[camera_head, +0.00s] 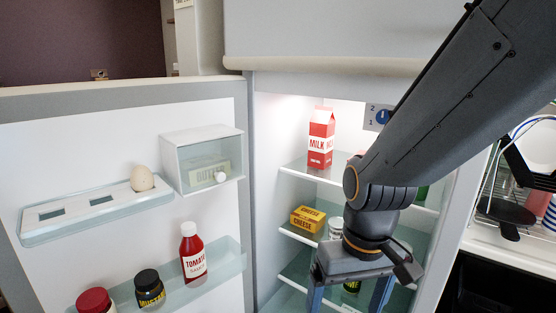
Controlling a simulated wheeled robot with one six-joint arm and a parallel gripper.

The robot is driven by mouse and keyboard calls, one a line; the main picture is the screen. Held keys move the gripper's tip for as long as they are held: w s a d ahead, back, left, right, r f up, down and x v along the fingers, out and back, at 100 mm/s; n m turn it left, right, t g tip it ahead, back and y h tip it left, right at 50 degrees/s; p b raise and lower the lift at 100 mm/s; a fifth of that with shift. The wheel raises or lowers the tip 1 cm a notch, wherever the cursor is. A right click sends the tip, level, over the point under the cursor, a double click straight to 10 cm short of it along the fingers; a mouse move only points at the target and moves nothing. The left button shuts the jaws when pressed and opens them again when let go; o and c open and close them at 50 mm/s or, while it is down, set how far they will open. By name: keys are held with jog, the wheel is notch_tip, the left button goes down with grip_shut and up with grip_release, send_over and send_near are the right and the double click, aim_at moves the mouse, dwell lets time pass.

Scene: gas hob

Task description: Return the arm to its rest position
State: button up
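My arm (440,110) reaches in from the upper right and bends down in front of the open fridge. My gripper (349,300) points downward at the lower middle of the view. Its two blue fingers are spread wide apart, and their tips are cut off by the bottom edge. A dark jar (352,287) shows between the fingers. It seems to stand on a shelf behind them, and I see nothing held.
The fridge door (60,140) stands open at left, holding an egg (142,178), a ketchup bottle (191,250) and a mustard jar (149,288). A milk carton (321,138) and cheese box (307,219) stand on shelves. A dish rack (492,185) is at right.

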jog(key=s+d+r+m+p, duration=0.2)
jog(key=d+r+p, duration=0.6)
jog(key=r+p, duration=0.2)
jog(key=shift+d+r+h+p, duration=0.2)
jog(key=shift+d+h+p, duration=0.1)
jog(key=shift+p, duration=0.85)
jog(key=shift+s+a, duration=0.1)
jog(key=shift+a, duration=0.65)
